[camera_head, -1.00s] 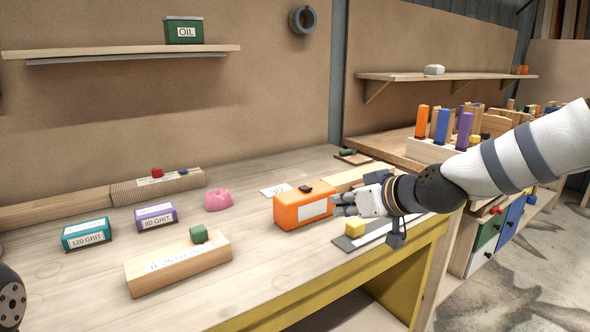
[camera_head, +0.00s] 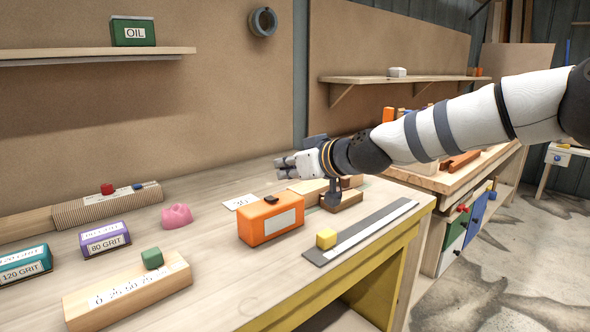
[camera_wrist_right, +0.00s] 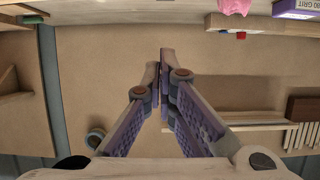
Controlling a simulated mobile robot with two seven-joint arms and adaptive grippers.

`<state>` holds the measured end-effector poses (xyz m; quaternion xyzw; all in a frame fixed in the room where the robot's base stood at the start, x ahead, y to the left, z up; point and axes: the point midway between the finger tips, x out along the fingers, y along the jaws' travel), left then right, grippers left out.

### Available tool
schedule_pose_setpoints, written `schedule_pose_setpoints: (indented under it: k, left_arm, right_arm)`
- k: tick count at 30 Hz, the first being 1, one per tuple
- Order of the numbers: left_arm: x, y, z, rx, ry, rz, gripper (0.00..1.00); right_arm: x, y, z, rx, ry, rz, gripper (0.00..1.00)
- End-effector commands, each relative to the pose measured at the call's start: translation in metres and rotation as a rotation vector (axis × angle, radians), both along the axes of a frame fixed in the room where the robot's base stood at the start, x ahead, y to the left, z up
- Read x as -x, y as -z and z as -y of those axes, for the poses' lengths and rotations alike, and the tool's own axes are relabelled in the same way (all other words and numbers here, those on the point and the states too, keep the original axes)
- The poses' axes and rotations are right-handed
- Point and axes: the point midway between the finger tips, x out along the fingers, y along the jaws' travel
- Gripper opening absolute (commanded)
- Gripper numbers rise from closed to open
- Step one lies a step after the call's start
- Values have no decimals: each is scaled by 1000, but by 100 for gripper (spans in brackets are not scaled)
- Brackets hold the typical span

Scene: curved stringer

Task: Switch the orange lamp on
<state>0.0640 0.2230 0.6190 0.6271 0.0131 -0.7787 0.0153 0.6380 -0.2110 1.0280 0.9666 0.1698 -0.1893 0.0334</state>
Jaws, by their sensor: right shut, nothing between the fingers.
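The orange lamp (camera_head: 270,221) is an orange box with a pale front panel, standing on the workbench. A small black switch (camera_head: 271,199) sits on its top; I cannot tell its setting, and the panel shows no clear glow. My right gripper (camera_head: 281,166) is shut and empty, above the bench behind the lamp and a little to its right, apart from it. In the right wrist view the shut fingers (camera_wrist_right: 165,52) point at the back wall, and the lamp is out of that view. My left gripper is not in view.
A wooden block (camera_head: 130,290) bears a green cube (camera_head: 152,258). A pink lump (camera_head: 176,216) and a purple grit box (camera_head: 106,240) stand to the left. Wooden pieces (camera_head: 341,200) lie below my right wrist.

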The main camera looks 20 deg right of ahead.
Motion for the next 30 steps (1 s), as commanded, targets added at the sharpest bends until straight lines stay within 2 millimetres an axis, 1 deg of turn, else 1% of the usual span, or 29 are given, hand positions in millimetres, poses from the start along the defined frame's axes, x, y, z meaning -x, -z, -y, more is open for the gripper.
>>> schedule_pose_setpoints:
  k: [1,4,9,12,23,25,27,30]
  left_arm:
    - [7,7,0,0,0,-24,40]
    - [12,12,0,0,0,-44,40]
    - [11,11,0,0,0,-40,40]
    - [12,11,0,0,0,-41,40]
    - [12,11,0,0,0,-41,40]
    - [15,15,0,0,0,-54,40]
    - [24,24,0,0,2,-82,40]
    - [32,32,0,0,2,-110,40]
  right_arm:
    - [-11,14,-4,0,-1,-11,0]
    - [-29,21,-11,0,-1,-8,0]
    - [-23,40,-9,-4,0,-3,0]
    - [-22,47,-8,-3,0,-1,0]
    - [-21,50,-8,-1,0,2,0]
    - [-21,57,-8,-6,-1,5,0]
    - [-22,69,-8,-19,0,25,0]
    - [-22,72,-8,-33,0,69,0]
